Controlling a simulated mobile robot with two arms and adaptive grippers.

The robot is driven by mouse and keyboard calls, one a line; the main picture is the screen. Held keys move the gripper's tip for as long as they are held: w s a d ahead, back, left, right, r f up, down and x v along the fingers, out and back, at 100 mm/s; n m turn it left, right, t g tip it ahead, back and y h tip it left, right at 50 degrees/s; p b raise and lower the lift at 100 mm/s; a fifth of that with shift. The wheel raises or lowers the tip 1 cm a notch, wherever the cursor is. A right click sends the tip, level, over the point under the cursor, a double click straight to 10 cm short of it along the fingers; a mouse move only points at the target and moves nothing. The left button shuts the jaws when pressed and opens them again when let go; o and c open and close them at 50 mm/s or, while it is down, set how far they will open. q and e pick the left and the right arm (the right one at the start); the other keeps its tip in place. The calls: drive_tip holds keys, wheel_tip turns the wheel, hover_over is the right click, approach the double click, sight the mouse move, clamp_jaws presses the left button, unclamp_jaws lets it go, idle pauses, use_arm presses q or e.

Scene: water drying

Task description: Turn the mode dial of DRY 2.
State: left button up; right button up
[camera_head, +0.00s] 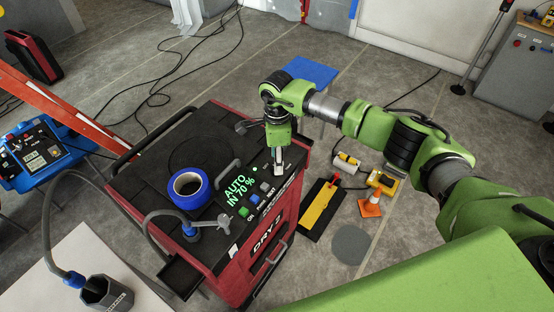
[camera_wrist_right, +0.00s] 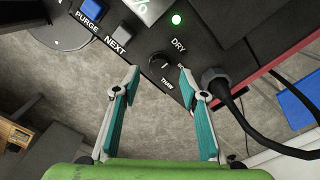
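DRY 2 (camera_head: 268,238) is a red and black machine in the middle of the head view, with its name on the front. Its display (camera_head: 239,191) reads "AUTO IN 70 %" in green. The mode dial (camera_wrist_right: 160,63) is a small black knob between DRY and THAW labels in the right wrist view; in the head view my gripper hides it. My right gripper (camera_head: 279,166) is over the panel's right end. In the wrist view my right gripper (camera_wrist_right: 158,74) is open, its teal-padded fingers on either side of the dial, no contact visible. My left gripper is not in view.
Green, blue and grey buttons (camera_head: 255,199) line the panel beside the dial. A black cable plug (camera_wrist_right: 215,82) sits close to the right finger. Blue tape (camera_head: 189,188) and a grey hose fitting (camera_head: 222,222) lie on top. A yellow-black board (camera_head: 320,206) is on the floor.

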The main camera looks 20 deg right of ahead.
drive_tip(key=shift+f, duration=1.4)
drive_tip(key=c, duration=1.1)
